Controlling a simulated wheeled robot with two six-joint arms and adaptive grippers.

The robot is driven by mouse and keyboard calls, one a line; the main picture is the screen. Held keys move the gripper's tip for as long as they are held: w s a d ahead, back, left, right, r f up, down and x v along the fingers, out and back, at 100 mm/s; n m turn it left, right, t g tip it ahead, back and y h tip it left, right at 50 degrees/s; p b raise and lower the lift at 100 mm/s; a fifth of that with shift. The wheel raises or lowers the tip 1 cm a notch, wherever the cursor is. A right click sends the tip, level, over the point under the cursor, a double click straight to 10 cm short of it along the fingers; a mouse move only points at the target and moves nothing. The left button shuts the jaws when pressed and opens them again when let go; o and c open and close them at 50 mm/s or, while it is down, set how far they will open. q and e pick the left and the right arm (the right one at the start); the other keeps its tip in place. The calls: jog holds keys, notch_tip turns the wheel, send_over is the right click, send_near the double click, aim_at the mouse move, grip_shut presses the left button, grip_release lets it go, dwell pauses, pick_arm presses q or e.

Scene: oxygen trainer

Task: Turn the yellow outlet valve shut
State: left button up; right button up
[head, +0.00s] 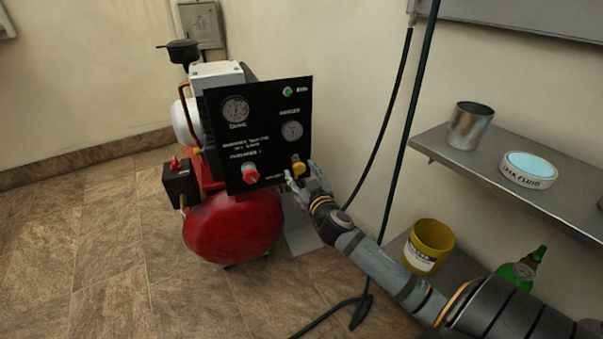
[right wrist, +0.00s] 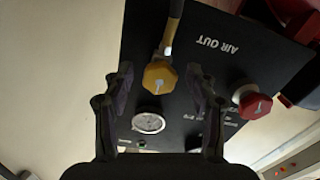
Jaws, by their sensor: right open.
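The yellow outlet valve (head: 298,167) is a knob at the lower right of the black panel (head: 262,110) on the red compressor. In the right wrist view the yellow knob (right wrist: 160,77) lies ahead, between and just beyond the fingertips. My right gripper (head: 299,178) is at the knob in the head view. It also shows in the right wrist view (right wrist: 160,78), with its fingers apart on either side and not visibly touching the knob. A red knob (head: 250,173) sits to the left on the same panel. My left gripper is out of view.
The red tank (head: 232,225) stands below the panel. Dark hoses (head: 390,120) hang along the wall to the right. A shelf (head: 430,142) holds a metal cup (head: 469,126) and a round tin (head: 528,170). A yellow bucket (head: 429,246) and a green bottle (head: 522,266) are below.

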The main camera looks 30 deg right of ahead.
jog(key=v, duration=1.2)
